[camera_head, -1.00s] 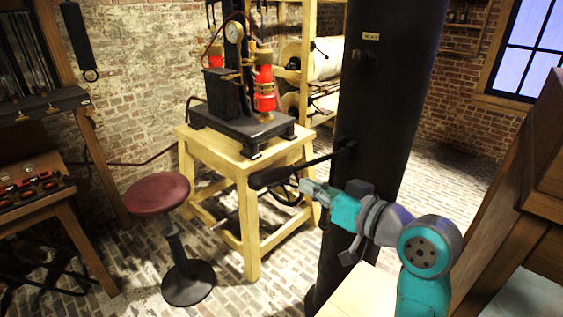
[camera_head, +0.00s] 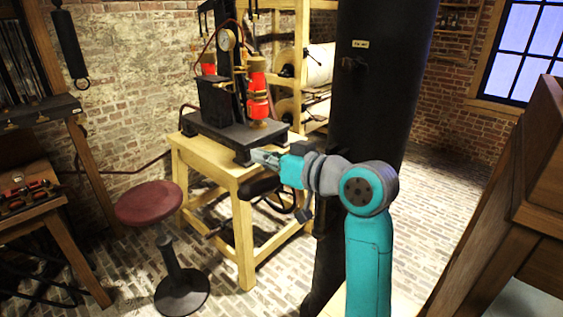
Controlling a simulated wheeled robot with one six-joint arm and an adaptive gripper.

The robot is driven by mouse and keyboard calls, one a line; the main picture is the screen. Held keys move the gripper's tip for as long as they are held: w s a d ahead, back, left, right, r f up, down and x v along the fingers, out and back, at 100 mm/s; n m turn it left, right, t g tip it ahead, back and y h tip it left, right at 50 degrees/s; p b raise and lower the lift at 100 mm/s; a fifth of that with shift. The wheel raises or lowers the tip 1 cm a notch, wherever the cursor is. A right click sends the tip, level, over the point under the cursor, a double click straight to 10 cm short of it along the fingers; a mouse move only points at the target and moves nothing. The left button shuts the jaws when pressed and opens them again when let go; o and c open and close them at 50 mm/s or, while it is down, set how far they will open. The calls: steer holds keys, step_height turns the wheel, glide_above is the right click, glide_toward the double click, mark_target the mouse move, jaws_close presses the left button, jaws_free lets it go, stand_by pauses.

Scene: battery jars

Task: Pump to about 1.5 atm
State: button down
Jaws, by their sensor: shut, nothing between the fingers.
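The tall black column (camera_head: 372,110) has a small label plate (camera_head: 360,43) near its top. A black lever handle (camera_head: 262,188) shows beside the column, in front of the wooden table; its bar is mostly hidden behind my arm. My gripper (camera_head: 257,156) is shut and empty. In the picture it is just above the handle, overlapping the table's near corner; I cannot tell its depth, and I see no grip on the handle. A round gauge (camera_head: 226,40) sits on the black apparatus (camera_head: 215,95); its reading is too small to tell.
The apparatus with red cylinders (camera_head: 257,95) stands on a wooden table (camera_head: 240,180). A red-topped stool (camera_head: 150,203) stands to the left. A bench with red items (camera_head: 28,195) is far left, a wooden cabinet (camera_head: 510,195) at right.

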mark_target(265, 182)
steer(key=shift+s+d+f, duration=0.1)
steer(key=shift+s+f, duration=0.2)
steer(key=shift+f, duration=0.6)
steer(key=shift+s+d+f, duration=0.1)
steer(key=shift+s+f, duration=0.2)
steer(key=shift+f, duration=0.6)
step_height(265, 182, down, 12)
steer(key=s+n, duration=0.1)
steer(key=n, duration=0.1)
steer(key=shift+a+n+t, duration=0.3)
steer(key=shift+a, duration=0.1)
